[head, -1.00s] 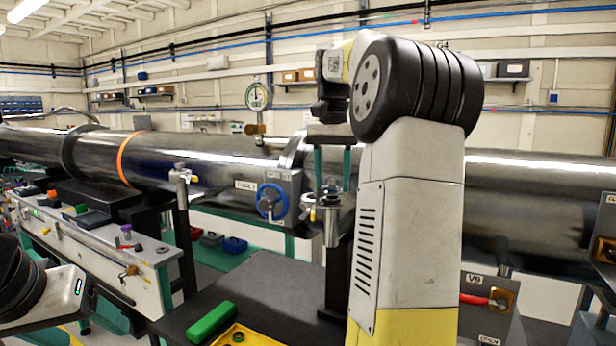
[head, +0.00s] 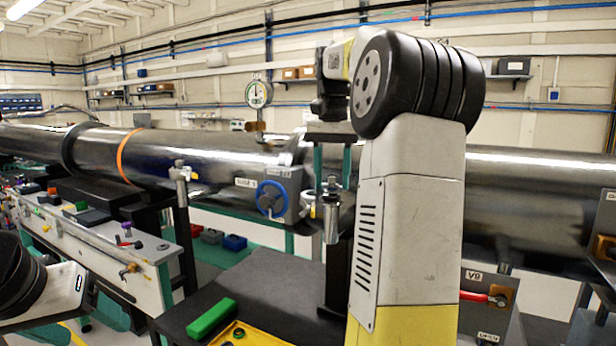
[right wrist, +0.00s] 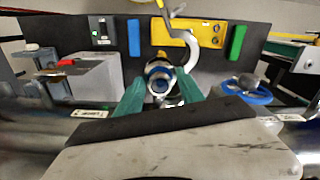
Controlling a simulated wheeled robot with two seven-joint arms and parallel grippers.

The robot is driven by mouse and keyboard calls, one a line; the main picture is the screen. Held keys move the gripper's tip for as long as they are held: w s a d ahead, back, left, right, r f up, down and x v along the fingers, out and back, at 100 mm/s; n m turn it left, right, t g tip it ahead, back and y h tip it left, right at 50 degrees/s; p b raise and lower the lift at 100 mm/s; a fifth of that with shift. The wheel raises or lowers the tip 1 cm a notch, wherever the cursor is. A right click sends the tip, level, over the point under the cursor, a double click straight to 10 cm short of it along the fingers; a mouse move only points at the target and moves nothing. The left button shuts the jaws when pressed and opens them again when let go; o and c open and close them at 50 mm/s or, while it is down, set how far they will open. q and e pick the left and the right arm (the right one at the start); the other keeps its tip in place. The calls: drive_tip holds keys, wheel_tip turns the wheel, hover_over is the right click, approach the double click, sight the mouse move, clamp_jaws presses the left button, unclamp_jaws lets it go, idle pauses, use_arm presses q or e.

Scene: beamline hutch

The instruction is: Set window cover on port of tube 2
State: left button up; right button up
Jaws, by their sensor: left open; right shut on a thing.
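My right gripper (head: 332,165) points down in the middle of the head view, its green fingers spread around a small piece. A silvery upright port (head: 331,222) with a yellow tag stands just below these fingers in the head view. I cannot tell whether the piece touches it. The tube's number is not readable. Only links of my left arm show at the lower left; its gripper is out of view.
The large steel tube (head: 220,160) runs across the view. A blue handwheel (head: 271,199) and a gauge (head: 258,95) are left of the right gripper. A dark table below holds a green block (head: 211,318) and a yellow tray (head: 240,336). A red-handled valve (head: 485,298) is at right.

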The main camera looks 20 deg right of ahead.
drive_tip(key=shift+f, duration=0.5)
idle(0.3)
drive_tip(key=o, duration=1.5)
drive_tip(key=shift+c, duration=0.2)
drive_tip(key=shift+a+r, duration=0.1)
